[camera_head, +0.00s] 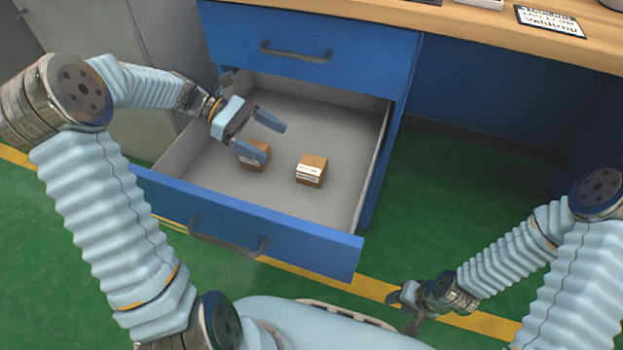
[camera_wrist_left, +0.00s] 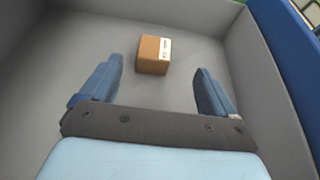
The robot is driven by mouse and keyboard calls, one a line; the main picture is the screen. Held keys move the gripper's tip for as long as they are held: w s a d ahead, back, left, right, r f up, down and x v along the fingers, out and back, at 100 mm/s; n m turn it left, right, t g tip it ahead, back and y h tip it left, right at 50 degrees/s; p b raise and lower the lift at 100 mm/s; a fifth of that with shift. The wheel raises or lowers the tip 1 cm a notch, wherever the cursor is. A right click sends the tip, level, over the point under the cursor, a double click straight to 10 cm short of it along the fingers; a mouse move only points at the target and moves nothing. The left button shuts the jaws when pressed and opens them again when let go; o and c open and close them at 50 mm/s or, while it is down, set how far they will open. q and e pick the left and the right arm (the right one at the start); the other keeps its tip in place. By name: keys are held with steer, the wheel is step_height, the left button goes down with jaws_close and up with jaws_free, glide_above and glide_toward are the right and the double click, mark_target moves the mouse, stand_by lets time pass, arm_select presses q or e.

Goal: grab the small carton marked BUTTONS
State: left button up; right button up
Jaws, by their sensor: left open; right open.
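Two small brown cartons lie in the open drawer. The right carton (camera_head: 311,170) has a white label on its near side; its lettering is too small to read. The left carton (camera_head: 259,158) is partly hidden behind a finger of my left gripper (camera_head: 267,140). That gripper is open and empty inside the drawer. In the left wrist view one carton (camera_wrist_left: 153,54) with a white label lies ahead, between the lines of the open fingers (camera_wrist_left: 160,88) and apart from them. I cannot tell which carton this is. My right gripper (camera_head: 402,311) is open and empty, outside the drawer at lower right.
The blue drawer front (camera_head: 240,225) and grey side walls (camera_head: 373,165) surround the cartons. A shut blue drawer (camera_head: 310,50) is above, under a wooden worktop (camera_head: 480,25) bearing a label plate (camera_head: 549,20). The drawer floor right of the cartons is clear.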

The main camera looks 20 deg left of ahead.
arm_select(q)
steer(key=b, duration=0.1)
glide_toward(323, 167)
steer(key=x, duration=0.4)
steer(key=shift+s+d+f, duration=0.15)
steer(key=shift+s+f, duration=0.05)
steer(key=shift+s, duration=0.15)
steer(key=x, duration=0.1)
steer(key=b+x, duration=0.1)
steer(key=x, duration=0.2)
steer(key=shift+w+d+f, duration=0.15)
steer(key=shift+w+d, duration=0.05)
steer(key=shift+w, duration=0.1)
steer(key=shift+d+f+b, duration=0.15)
steer(key=shift+d+b, duration=0.15)
steer(key=shift+d, duration=0.2)
steer(key=c, duration=1.1)
steer(key=shift+c, duration=0.2)
